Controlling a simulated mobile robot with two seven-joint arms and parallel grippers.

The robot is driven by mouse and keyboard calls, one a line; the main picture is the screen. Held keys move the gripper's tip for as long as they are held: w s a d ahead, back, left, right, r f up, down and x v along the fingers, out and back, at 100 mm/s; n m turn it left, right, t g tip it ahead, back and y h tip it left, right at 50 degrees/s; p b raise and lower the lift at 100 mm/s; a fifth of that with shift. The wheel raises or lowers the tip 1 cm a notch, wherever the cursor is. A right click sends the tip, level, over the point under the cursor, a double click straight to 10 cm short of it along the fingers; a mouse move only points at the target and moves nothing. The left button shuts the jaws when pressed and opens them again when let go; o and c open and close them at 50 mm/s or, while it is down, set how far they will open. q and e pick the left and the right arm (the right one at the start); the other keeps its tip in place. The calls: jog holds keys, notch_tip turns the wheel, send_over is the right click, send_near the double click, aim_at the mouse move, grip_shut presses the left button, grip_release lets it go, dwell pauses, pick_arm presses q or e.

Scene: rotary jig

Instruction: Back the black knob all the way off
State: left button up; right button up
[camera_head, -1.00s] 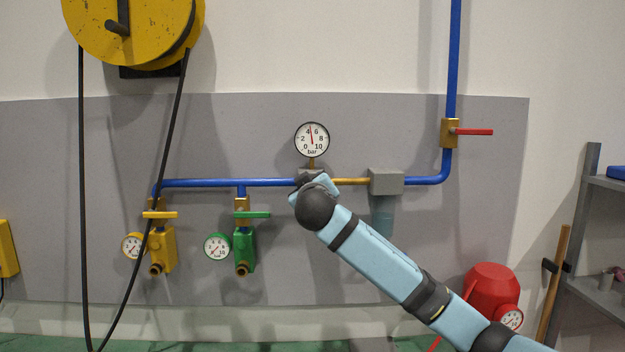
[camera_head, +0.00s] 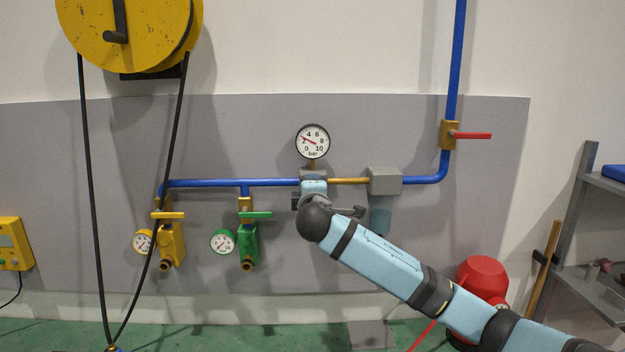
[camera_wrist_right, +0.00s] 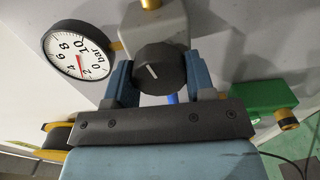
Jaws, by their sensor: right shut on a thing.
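The black knob (camera_wrist_right: 165,62) is round, with a white mark on its face. In the right wrist view it sits between the two blue fingers of my right gripper (camera_wrist_right: 160,76), which is shut on it. The knob is in front of a grey block (camera_wrist_right: 150,27) on the pipe. In the head view my right gripper (camera_head: 314,188) is at the pipe below the round gauge (camera_head: 313,142) and hides the knob. The gauge needle points to about 2 bar; the gauge also shows in the wrist view (camera_wrist_right: 78,52). My left gripper is not in view.
A yellow valve (camera_head: 172,245) and a green valve (camera_head: 248,245) hang left of my right arm. A grey box (camera_head: 385,181) and a red-handled valve (camera_head: 449,135) are to the right. A yellow reel (camera_head: 125,35) with hanging black hose is upper left.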

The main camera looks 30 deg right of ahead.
jog(key=shift+r+n+p, duration=0.1)
jog(key=shift+n+p, duration=0.3)
jog(key=shift+n, duration=1)
jog(key=n, duration=0.2)
jog(key=shift+f+n, duration=0.2)
jog(key=shift+n, duration=0.2)
jog(key=n, duration=0.3)
jog(key=shift+n, duration=0.3)
jog(key=n, duration=0.3)
jog(key=shift+d+f, duration=0.1)
jog(key=shift+s+n, duration=0.1)
jog(key=shift+n, duration=1.5)
jog(key=shift+f, duration=0.1)
jog(key=o, duration=0.9)
